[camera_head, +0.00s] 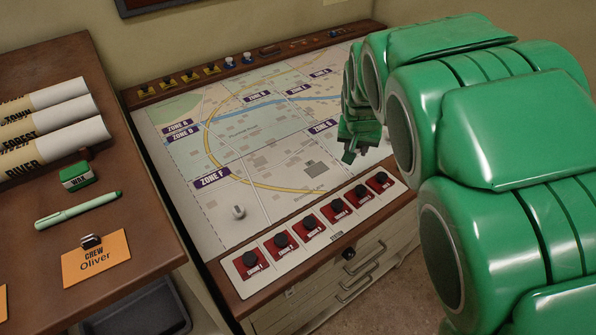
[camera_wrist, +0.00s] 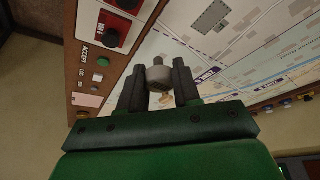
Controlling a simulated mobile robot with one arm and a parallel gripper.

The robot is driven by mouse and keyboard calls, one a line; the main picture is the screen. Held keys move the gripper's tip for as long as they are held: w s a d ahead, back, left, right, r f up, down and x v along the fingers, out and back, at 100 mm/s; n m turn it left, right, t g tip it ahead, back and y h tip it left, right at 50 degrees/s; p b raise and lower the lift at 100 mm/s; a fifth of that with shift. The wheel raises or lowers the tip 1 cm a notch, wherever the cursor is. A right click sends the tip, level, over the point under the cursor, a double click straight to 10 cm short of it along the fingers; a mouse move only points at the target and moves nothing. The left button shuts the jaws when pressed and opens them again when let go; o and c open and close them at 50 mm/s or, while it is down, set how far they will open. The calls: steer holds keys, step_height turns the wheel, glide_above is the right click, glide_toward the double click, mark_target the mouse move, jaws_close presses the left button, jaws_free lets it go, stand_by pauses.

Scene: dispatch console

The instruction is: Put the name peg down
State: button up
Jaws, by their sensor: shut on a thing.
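My gripper (camera_wrist: 159,85) is shut on the name peg (camera_wrist: 158,75), a small pale grey piece with a rounded body and a narrower end, seen between the two dark fingers in the wrist view. In the head view my gripper (camera_head: 350,154) hangs over the right part of the console map (camera_head: 225,227), and the peg in it is hidden there. Whether the peg touches the map I cannot tell.
A row of red button plates (camera_head: 308,226) lines the front edge, with drawers (camera_head: 355,281) below. Small knobs and switches (camera_head: 212,68) line the back edge. On the left desk are rolled maps (camera_head: 62,140), a green marker (camera_head: 78,210), a wax block (camera_head: 78,177) and a crew card (camera_head: 95,259).

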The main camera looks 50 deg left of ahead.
steer(key=s+a+n, duration=0.2)
steer(key=s+a, duration=0.1)
steer(key=s, duration=1.3)
glide_toward(289, 170)
steer(key=shift+w+a+f, duration=0.1)
steer(key=shift+w+f, duration=0.4)
steer(key=shift+w, duration=0.1)
steer(key=shift+w+a+f+y, duration=0.2)
steer(key=shift+a+f+y, duration=0.1)
steer(key=shift+a+f, duration=0.1)
steer(key=shift+w+a+f, duration=0.15)
steer(key=shift+a+f, duration=0.15)
steer(key=shift+f, duration=1.65)
steer(key=shift+f, duration=0.1)
steer(key=o, duration=1)
